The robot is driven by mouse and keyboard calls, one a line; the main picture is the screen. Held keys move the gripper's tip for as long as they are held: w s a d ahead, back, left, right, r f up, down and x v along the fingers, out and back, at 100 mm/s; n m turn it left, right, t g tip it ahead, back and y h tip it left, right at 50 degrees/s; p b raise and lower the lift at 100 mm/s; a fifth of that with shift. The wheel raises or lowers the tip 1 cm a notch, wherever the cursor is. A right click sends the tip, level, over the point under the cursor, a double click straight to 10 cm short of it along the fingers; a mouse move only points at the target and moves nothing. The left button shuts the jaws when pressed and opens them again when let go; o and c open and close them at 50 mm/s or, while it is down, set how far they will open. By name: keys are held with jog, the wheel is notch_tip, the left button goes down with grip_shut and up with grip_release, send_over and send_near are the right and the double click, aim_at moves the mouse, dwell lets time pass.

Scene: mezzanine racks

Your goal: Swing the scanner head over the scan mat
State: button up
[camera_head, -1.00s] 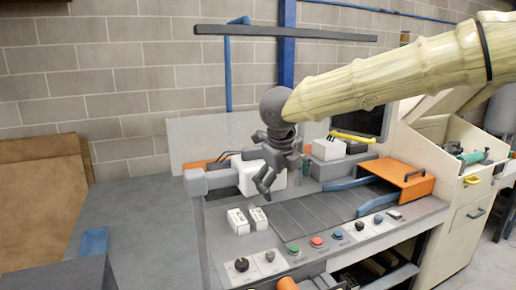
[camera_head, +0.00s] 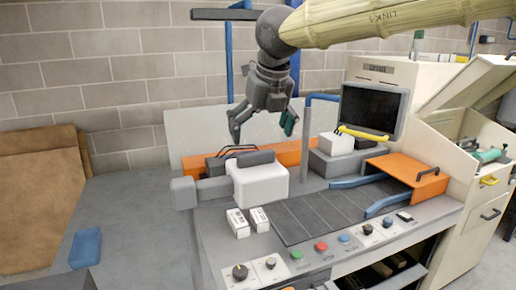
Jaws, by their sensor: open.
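The scanner head looks to be the white rounded block (camera_head: 262,186) with a dark grey bar on top, at the middle of the bench. A grey arm (camera_head: 212,190) runs left from it to a grey end block. A dark segmented surface (camera_head: 318,213) lies just right of the block; I cannot tell whether this is the scan mat. My gripper (camera_head: 262,130) points down above and behind the white block in the picture, fingers spread, empty and apart from it. One finger has a teal pad.
Two small white boxes (camera_head: 247,221) stand in front of the white block. An orange cover (camera_head: 405,176) and blue rails are at right, with a monitor (camera_head: 371,110) behind. A grey post (camera_head: 305,140) stands near my gripper. Buttons and knobs line the front panel (camera_head: 312,254).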

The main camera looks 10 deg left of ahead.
aim_at(257, 152)
jog(key=p+x, duration=0.2)
jog(key=x, duration=0.5)
jog(key=shift+a+f, duration=0.1)
jog(key=shift+f, duration=0.05)
jog(key=c, duration=1.1)
jog(key=shift+c, duration=0.5)
